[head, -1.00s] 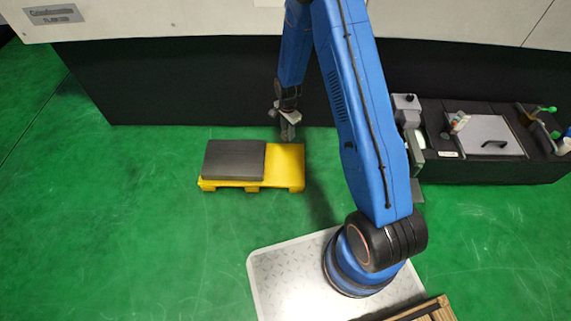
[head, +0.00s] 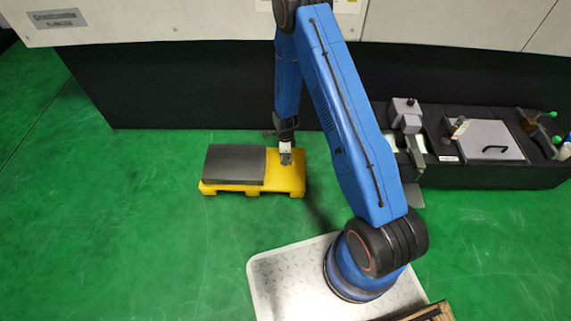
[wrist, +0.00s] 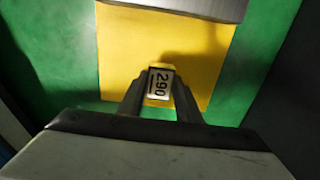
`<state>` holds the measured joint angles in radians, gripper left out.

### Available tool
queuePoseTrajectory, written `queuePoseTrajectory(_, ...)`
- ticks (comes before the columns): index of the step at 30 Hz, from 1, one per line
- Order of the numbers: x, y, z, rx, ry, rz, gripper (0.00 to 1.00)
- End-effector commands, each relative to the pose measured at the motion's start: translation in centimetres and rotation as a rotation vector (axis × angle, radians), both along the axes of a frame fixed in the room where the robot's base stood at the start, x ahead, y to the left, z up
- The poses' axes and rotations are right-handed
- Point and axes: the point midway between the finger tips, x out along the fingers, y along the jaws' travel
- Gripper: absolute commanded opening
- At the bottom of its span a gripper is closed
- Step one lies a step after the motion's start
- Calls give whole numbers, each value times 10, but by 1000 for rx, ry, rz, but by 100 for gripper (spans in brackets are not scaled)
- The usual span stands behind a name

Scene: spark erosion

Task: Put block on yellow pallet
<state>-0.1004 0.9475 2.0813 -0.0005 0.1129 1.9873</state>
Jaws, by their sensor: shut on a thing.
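The yellow pallet (head: 292,184) lies on the green floor, left of my arm. My gripper (head: 286,158) points down over the right part of the pallet. The yellow pallet surface (wrist: 125,50) shows beneath and around the block. A shadow falls beside it on the pallet. I cannot tell whether the block touches the pallet. In the head view the block is too small to make out clearly.
A dark grey slab (head: 235,165) covers the left part of the pallet; its edge (wrist: 190,8) shows in the wrist view. A black machine base (head: 190,100) stands behind. A dark bench (head: 480,172) with tools stands at right. Green floor (head: 120,220) is clear at left.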

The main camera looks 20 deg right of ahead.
Motion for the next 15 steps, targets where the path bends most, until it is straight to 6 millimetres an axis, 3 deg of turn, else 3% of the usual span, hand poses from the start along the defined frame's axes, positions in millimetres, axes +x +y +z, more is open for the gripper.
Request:
queuePoseTrajectory(8, 0, 0, -16, 0, 1, 1, 0)
queuePoseTrajectory(15, 0, 0, -44, 0, 1, 1, 0)
